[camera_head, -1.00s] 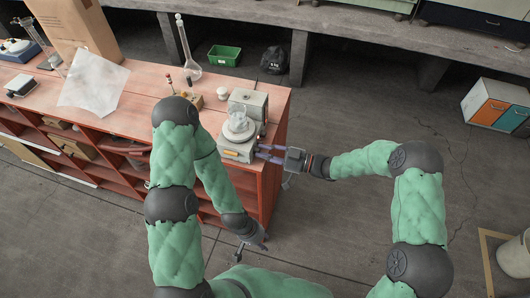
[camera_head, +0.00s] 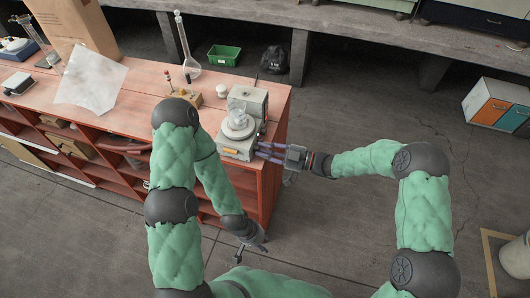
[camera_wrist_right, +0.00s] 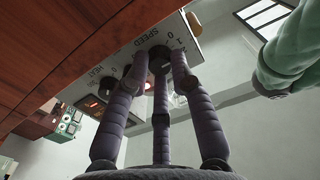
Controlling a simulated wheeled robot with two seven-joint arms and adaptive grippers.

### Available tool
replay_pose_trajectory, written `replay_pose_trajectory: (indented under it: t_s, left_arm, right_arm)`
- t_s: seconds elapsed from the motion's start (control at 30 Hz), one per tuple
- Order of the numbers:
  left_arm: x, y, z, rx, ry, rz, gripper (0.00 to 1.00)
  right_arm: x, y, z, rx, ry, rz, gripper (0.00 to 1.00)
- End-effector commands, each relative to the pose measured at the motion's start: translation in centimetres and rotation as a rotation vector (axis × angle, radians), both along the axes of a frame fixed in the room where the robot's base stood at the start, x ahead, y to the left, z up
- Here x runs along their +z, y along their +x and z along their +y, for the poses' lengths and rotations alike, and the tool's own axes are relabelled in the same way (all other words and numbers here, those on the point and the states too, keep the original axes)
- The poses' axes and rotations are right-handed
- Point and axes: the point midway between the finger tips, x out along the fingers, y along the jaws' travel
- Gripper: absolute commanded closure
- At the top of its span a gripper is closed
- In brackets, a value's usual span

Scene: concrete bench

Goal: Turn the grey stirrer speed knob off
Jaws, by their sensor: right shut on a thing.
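The grey stirrer (camera_head: 233,147) stands near the right end of the wooden bench, with a glass beaker (camera_head: 238,119) on its round plate. In the right wrist view its front panel (camera_wrist_right: 195,48) reads SPEED, with the numbers 0, 1 and 2 near the dark grey speed knob (camera_wrist_right: 158,53). My right gripper (camera_wrist_right: 158,68) has its purple fingers shut around this knob, hiding part of it and its pointer. It also shows in the head view (camera_head: 262,152), at the stirrer's right front. My left gripper (camera_head: 240,250) hangs low in front of the bench, away from the stirrer; its fingers are too small to judge.
A second knob (camera_wrist_right: 106,88), marked HEAT, sits beside the speed knob, close to a finger.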

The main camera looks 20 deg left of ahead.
Motion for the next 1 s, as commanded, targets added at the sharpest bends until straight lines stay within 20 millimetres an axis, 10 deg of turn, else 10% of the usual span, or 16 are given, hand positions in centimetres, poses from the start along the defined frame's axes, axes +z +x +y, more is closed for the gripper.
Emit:
replay_pose_trajectory:
  t_s: [1.0]
  left_arm:
    - [-5.5,0.0,0.0,0.0,0.0,0.0,0.6]
  right_arm:
    - [-0.6,-0.2,0.0,0.004,-0.029,-0.603,1.0]
